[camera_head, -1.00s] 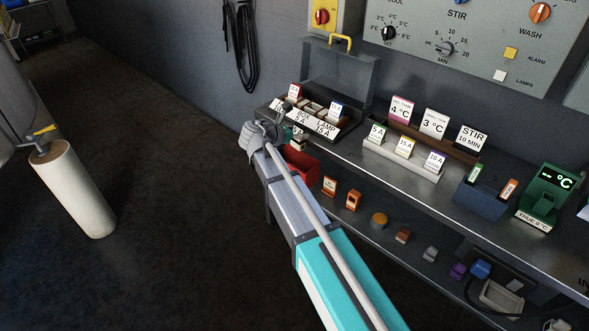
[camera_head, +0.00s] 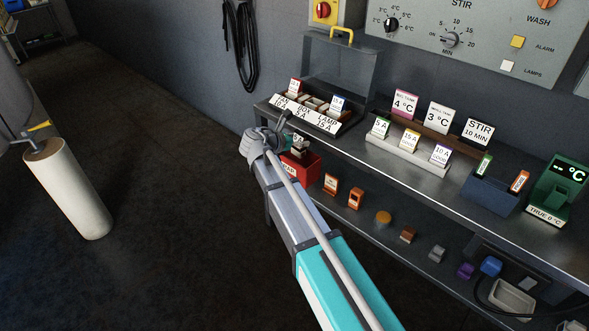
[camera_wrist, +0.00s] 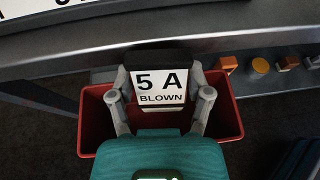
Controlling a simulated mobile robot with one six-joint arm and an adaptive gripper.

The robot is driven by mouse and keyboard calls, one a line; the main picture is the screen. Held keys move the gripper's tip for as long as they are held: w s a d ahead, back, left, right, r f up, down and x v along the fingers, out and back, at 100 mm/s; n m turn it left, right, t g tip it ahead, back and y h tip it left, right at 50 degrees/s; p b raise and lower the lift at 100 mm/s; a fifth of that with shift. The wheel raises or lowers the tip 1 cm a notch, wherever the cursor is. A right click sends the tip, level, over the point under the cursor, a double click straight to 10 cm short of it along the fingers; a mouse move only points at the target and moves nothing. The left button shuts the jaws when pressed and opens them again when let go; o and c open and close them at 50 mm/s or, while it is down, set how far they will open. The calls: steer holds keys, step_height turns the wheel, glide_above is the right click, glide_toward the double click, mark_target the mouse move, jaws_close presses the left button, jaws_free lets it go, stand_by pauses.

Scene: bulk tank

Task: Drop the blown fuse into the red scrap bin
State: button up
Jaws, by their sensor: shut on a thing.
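The blown fuse (camera_wrist: 161,86), a dark block with a white label reading "5 A BLOWN", is held between the two fingers of my gripper (camera_wrist: 160,100) in the wrist view. In that view it lies over the red scrap bin (camera_wrist: 228,118), whose rim shows on both sides of the fingers. In the head view my gripper (camera_head: 288,143) is at the bench's front edge, just above the red bin (camera_head: 304,168). The fuse is small and dark there. The bin's inside is mostly hidden by my gripper.
A fuse box (camera_head: 338,70) with an open clear lid stands on the bench above. A pale rack (camera_head: 407,152) of labelled fuses is to its right. Orange and other coloured parts (camera_head: 356,198) sit on the lower shelf right of the bin.

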steer(key=shift+f, duration=0.45)
steer(key=o, duration=1.2)
steer(key=shift+c, duration=0.2)
steer(key=shift+r, duration=0.15)
step_height(320, 180, up, 6)
steer(key=p, duration=0.5)
steer(key=shift+p, duration=0.4)
steer(key=s+a+r+n+t+y+p, duration=0.1)
steer(key=s+a+r+p, duration=0.5)
steer(key=s+a, duration=0.2)
steer(key=s+a+r+n+t+y+p, duration=0.1)
steer(key=s+a+r+n+y+p, duration=0.1)
steer(key=s+a+r+p, duration=0.4)
steer(key=shift+f+p+v, duration=0.35)
steer(key=shift+v, duration=1.5)
steer(key=shift+s, duration=0.15)
